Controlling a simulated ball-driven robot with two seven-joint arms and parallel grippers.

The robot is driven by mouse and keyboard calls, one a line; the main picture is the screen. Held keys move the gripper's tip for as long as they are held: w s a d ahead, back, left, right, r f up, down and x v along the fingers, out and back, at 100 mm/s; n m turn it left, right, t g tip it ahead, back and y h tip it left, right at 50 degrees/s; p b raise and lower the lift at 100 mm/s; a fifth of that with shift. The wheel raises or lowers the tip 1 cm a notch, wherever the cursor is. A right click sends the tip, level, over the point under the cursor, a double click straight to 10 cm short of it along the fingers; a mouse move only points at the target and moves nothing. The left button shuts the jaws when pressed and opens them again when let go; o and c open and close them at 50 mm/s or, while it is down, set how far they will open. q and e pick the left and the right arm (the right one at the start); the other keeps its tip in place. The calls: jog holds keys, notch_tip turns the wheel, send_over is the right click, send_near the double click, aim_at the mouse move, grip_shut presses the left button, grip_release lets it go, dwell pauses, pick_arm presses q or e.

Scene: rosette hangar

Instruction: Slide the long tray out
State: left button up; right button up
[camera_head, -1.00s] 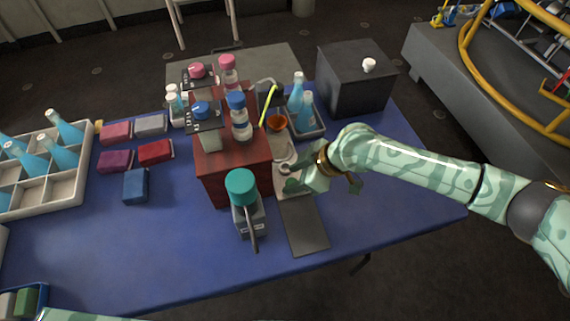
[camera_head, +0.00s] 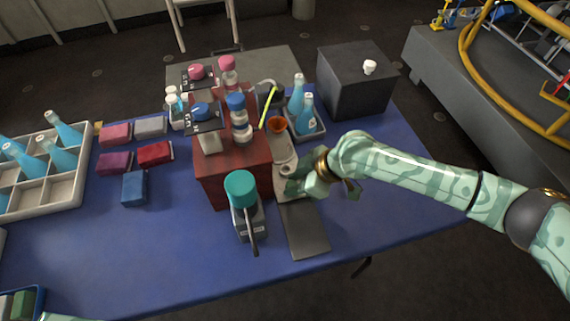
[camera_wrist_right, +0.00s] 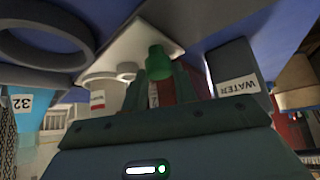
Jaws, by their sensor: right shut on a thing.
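A long, narrow pale tray (camera_head: 284,152) lies along the right side of the dark red box (camera_head: 232,175). My right gripper (camera_head: 288,186) is at the tray's near end, shut, with the contact partly hidden by the hand. I cannot see exactly which part is gripped. A dark grey flat mat (camera_head: 303,230) lies in front of the tray's near end.
A black box (camera_head: 352,90) is behind. The blue table (camera_head: 375,225) is clear at right.

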pick_arm(q)
jog(key=shift+r, duration=0.1)
pick_arm(e)
jog(key=shift+s, duration=0.1)
